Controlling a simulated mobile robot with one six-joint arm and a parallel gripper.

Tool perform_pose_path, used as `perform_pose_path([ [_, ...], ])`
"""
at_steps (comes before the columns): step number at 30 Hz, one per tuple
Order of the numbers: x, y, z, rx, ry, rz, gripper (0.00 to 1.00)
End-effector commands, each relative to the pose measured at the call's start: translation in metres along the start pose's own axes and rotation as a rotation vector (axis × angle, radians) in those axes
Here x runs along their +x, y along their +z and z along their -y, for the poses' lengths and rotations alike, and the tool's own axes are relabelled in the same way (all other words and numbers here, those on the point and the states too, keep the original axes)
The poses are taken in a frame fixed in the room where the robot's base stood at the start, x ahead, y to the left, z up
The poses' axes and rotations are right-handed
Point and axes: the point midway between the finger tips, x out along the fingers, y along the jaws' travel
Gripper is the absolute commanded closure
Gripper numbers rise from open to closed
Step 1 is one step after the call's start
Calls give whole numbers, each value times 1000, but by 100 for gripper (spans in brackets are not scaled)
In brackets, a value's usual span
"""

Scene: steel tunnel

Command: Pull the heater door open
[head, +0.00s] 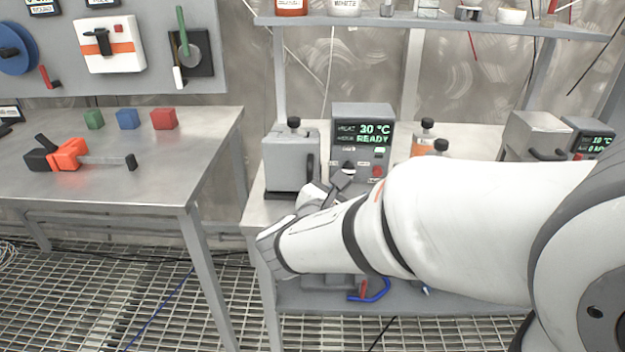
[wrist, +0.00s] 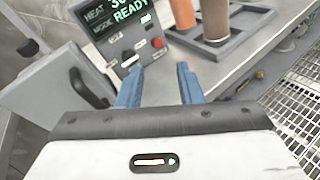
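The heater is a grey box (head: 288,160) joined to a control panel (head: 362,125) reading 30 °C and READY. Its black upright door handle (head: 310,168) is on the box's right side. The door looks shut. In the wrist view the handle (wrist: 90,90) stands out from the grey door (wrist: 50,100) at the left. My gripper (wrist: 158,78) is open and empty, its two blue-grey fingers apart. It is to the right of the handle, not touching it, in front of the panel. In the head view my gripper (head: 342,180) is partly hidden by my wrist.
Bottles in a rack (wrist: 205,45) stand right of the panel. A second grey unit (head: 538,135) is further right. A shelf (head: 430,25) hangs above. The left table (head: 190,160) holds coloured blocks and an orange tool (head: 68,154); a gap separates the tables.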

Motion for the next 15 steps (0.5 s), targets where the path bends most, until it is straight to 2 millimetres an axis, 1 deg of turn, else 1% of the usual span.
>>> perform_pose_path([
  [1,-4,-20,-19,-75,82,34,67],
  [3,-13,-29,-43,-161,179,81,67],
  [6,-25,-38,-67,-241,273,132,67],
  [9,-29,-41,-79,-278,319,159,67],
  [11,-27,-41,-83,-287,329,166,67],
  [15,-10,-38,-89,-287,327,167,67],
])
